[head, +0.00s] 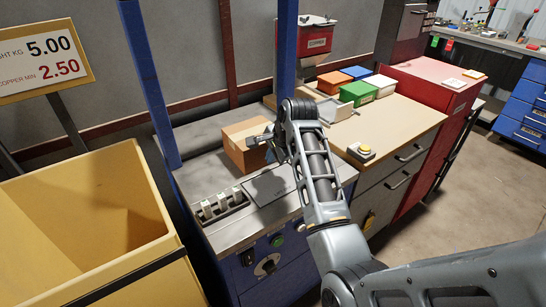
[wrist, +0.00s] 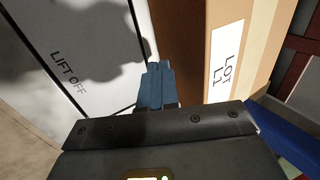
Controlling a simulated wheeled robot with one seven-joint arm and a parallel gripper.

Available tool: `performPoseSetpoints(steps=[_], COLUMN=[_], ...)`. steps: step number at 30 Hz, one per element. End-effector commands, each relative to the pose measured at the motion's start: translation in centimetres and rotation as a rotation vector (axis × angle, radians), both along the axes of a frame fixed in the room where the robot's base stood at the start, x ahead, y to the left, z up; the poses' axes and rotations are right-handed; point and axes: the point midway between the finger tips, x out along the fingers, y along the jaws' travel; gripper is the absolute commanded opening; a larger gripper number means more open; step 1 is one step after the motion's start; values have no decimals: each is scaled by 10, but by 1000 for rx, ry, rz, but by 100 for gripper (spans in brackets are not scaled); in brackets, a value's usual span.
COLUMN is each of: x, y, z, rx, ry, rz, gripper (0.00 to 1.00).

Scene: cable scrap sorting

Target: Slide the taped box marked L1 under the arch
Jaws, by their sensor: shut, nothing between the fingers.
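The brown cardboard box (head: 246,150) sits on the grey top of the blue bench in the head view, beside my gripper. In the wrist view its side (wrist: 258,50) stands at the right, with a white label reading LOT L1 (wrist: 226,62). Two blue uprights, left (head: 150,80) and right (head: 287,45), look like the arch; its top is out of view. How far the box is under it I cannot tell. My gripper (head: 268,138) is shut and empty. Its blue fingertips (wrist: 161,75) are close to the labelled side; contact is unclear.
A plate marked LIFT OFF (wrist: 75,65) lies left of the fingers. A slotted holder (head: 220,205) stands at the bench's front left. A yellow bin (head: 90,220) is left. Coloured bins (head: 360,93) and a red COPPER hopper (head: 315,42) stand to the right.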

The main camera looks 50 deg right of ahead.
Motion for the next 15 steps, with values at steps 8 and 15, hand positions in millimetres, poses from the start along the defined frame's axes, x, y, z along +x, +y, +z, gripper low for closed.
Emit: performPoseSetpoints(steps=[8, 15], x=[10, 19], y=[-3, -5], z=[0, 0], rx=[0, 0], ry=[-1, -1], rz=[0, 0], gripper=[0, 0])
